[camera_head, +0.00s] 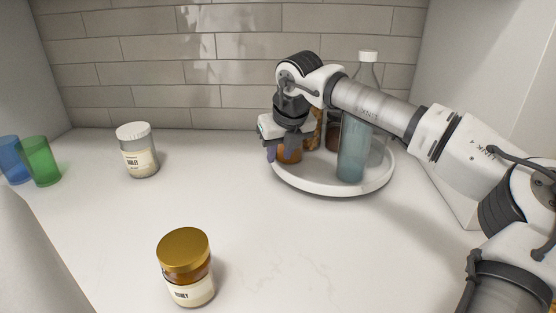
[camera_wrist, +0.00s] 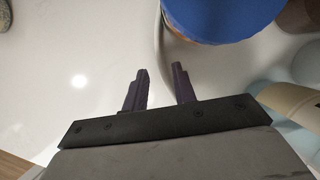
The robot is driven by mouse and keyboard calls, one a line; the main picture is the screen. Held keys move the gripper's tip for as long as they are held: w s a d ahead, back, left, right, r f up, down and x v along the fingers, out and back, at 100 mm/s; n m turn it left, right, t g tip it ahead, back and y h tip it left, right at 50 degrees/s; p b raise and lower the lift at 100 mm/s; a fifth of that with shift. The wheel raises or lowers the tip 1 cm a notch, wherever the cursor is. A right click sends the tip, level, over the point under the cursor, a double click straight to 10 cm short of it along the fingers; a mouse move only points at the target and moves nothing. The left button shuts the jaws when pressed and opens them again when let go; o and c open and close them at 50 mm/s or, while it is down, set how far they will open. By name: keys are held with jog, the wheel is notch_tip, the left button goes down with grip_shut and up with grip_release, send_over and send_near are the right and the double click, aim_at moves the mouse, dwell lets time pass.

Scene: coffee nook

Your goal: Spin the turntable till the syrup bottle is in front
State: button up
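The white round turntable (camera_head: 330,188) stands at the back right of the counter with several containers on it. A teal cylinder (camera_head: 352,155) is at its front; my arm hides its top. A clear bottle with a white cap (camera_head: 368,57) rises behind my arm. An amber container (camera_head: 290,155) is at the left side, partly behind my gripper. I cannot tell which one is the syrup bottle. My gripper (camera_head: 275,155) points down at the turntable's left edge. In the wrist view its fingers (camera_wrist: 160,72) are apart, with the curved rim (camera_wrist: 158,45) close by; contact cannot be told.
A blue-topped container (camera_wrist: 222,12) is just beyond the fingers in the wrist view. A honey jar (camera_head: 186,268) stands at the front, a white-lidded jar (camera_head: 138,152) at the back left, and blue (camera_head: 12,160) and green (camera_head: 40,162) cups at far left. The middle counter is clear.

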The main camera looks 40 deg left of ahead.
jog(key=v, duration=1)
jog(key=shift+r+b, duration=0.25)
jog(key=shift+b, duration=0.05)
jog(key=shift+d, duration=0.15)
jog(key=shift+c, duration=0.2)
